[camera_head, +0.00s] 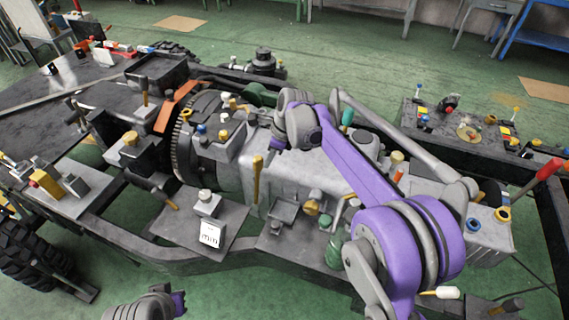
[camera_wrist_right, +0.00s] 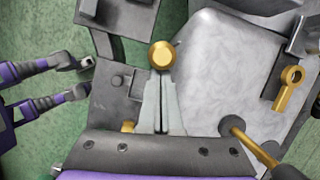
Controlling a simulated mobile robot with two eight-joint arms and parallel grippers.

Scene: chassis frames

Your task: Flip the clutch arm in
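A brass-coloured lever (camera_head: 257,168), which I take for the clutch arm, stands upright beside the grey gearbox housing in the head view. In the right wrist view a round brass knob (camera_wrist_right: 162,54) is seen end-on, right at the tips of my right gripper (camera_wrist_right: 161,78). The right gripper's pale fingers lie together, with only a thin dark line between them. Whether the tips touch the knob is not clear. In the head view the right gripper (camera_head: 277,144) is mostly hidden by its wrist. My left gripper (camera_wrist_right: 84,77) shows at the left of the wrist view, fingers apart and empty.
The gearbox housing (camera_head: 318,172) fills the middle of the chassis. A grey plate with a white "min" label (camera_head: 210,235) lies to the lower left. A brass eyelet (camera_wrist_right: 291,80) and a brass-ended rod (camera_wrist_right: 232,126) are to the right in the wrist view.

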